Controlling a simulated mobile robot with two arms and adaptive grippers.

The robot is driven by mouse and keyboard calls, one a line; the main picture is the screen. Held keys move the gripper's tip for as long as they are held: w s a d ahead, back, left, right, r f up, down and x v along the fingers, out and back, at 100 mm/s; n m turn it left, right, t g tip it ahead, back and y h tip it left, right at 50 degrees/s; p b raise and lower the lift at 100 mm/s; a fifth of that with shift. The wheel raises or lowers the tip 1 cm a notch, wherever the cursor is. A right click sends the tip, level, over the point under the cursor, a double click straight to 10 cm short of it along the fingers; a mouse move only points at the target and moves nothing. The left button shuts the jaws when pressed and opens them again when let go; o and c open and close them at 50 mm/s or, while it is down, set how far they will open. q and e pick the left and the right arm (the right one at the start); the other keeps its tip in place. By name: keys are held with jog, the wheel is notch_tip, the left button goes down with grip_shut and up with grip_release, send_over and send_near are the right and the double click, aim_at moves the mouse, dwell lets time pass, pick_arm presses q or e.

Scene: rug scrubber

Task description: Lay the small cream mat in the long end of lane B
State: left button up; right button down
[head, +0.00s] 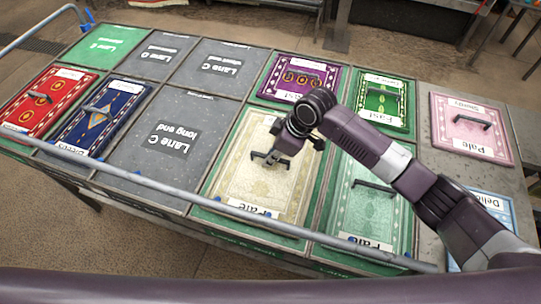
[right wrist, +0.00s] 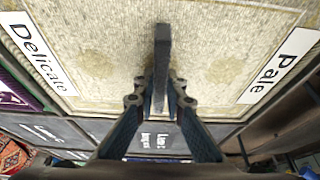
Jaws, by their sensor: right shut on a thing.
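The cream mat (head: 240,165), tagged "Pale" at its front edge, lies flat in or just over the long green-bordered bay right of the lane C long end. In the right wrist view the cream mat (right wrist: 215,50) fills the upper part, with "Delicate" and "Pale" tags. My right gripper (head: 272,158) is over the mat's middle, shut on its dark handle (right wrist: 161,60). I cannot tell whether the mat touches the bay floor. The bay's lane letter is not readable. My left gripper is not in view.
The lane C long end (head: 160,150) is bare. A pale green mat (head: 370,210) lies close right, a purple mat (head: 298,78) and a dark green mat (head: 384,98) behind. Red (head: 45,100) and dark blue (head: 100,115) mats lie left. A grey rail (head: 150,180) crosses in front.

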jog(key=shift+r, duration=0.1)
jog(key=c, duration=2)
grip_release()
jog(key=b+v, duration=0.1)
jog(key=v, duration=1.1)
